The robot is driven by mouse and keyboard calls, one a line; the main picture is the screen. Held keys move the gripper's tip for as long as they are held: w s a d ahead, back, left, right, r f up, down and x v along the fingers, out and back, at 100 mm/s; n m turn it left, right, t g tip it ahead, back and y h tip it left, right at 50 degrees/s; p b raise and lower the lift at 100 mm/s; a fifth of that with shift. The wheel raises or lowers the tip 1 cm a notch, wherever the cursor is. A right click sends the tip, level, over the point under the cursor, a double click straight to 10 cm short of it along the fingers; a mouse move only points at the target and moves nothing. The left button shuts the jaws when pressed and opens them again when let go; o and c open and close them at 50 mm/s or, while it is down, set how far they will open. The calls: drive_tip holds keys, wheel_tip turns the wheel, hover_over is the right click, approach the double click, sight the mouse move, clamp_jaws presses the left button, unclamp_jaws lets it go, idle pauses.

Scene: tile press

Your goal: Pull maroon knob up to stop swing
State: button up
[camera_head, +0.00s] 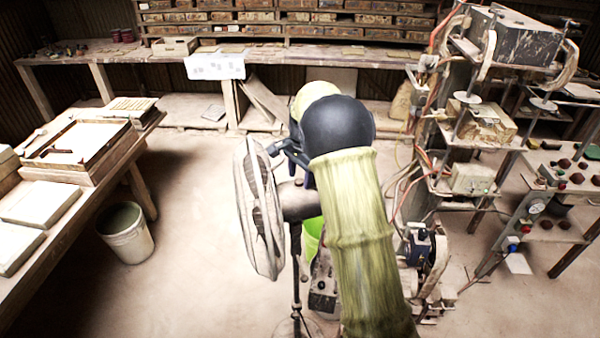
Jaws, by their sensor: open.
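A pedestal fan (259,208) stands in the middle of the floor, its pale round cage facing left. Its dark motor housing (298,203) sits behind the cage, partly covered by my arm. My gripper (279,152) is small and dark blue-grey in this view, just above the motor housing and right of the cage's upper edge. It is open, with nothing seen in it. Whether it touches the fan cannot be told.
A press machine (487,120) with hoses and dark red knobs (577,178) stands at the right. A workbench (100,180) with tiles and a white bucket (127,236) are at the left. Floor left of the fan is clear.

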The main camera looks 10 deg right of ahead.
drive_tip(key=shift+c, duration=0.2)
clamp_jaws()
drive_tip(key=shift+w+r+p, duration=0.1)
drive_tip(key=shift+r+p, duration=0.4)
drive_tip(key=shift+r, duration=0.4)
drive_tip(key=shift+o, duration=0.2)
unclamp_jaws()
wheel_tip(320, 180, up, 17)
drive_tip(key=s+b, duration=0.1)
drive_tip(key=b, duration=0.2)
drive_tip(key=shift+s+d+r, duration=0.15)
drive_tip(key=shift+s+d, duration=0.05)
drive_tip(key=shift+d, duration=0.15)
